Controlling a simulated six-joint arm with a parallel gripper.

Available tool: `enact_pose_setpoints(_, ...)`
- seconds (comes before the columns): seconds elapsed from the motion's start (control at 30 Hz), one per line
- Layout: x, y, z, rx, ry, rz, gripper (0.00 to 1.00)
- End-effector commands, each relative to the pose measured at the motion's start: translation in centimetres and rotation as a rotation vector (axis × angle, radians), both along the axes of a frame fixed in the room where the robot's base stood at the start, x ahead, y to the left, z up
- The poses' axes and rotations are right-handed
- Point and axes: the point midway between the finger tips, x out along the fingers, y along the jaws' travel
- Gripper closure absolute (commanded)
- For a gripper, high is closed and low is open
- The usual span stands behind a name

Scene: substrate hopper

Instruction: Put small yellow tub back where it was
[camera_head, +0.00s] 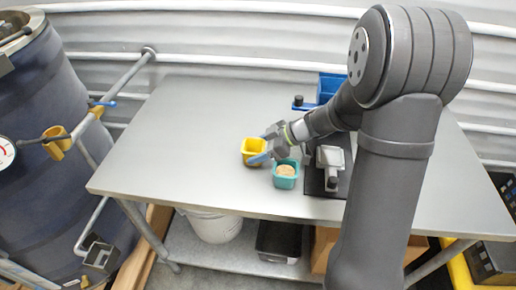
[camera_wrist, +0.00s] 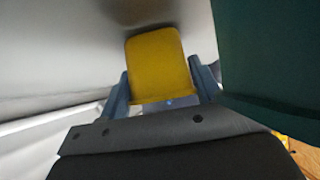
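The small yellow tub (camera_head: 253,146) is upright at the left of the teal tub, on or just above the table; I cannot tell which. My gripper (camera_head: 264,149) reaches it from the right, with one blue finger on each side. In the wrist view the yellow tub (camera_wrist: 160,65) fills the space between the two fingers of my gripper (camera_wrist: 162,88), which look closed against its sides. The teal tub (camera_head: 285,180) holds a tan material and stands close below my gripper; a dark green surface (camera_wrist: 270,50) is very near at the right of the wrist view.
The grey metal table (camera_head: 180,140) is clear to the left. A scale-like device on a black base (camera_head: 328,180) stands right of the teal tub. A blue bin (camera_head: 330,85) is at the back. A large dark blue vessel (camera_head: 60,110) stands left of the table.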

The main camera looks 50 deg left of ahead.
Motion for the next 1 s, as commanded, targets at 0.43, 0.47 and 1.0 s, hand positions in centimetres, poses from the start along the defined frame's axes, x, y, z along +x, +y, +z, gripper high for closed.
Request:
enact_pose_setpoints(0.43, 0.1, 0.0, 0.4, 0.001, -0.001, -0.001, 0.22)
enact_pose_setpoints(0.47, 0.3, -0.2, 0.6, 0.002, -0.002, -0.002, 0.22)
enact_pose_setpoints(1.0, 6.0, -5.8, 6.8, 0.002, -0.001, -0.003, 0.22)
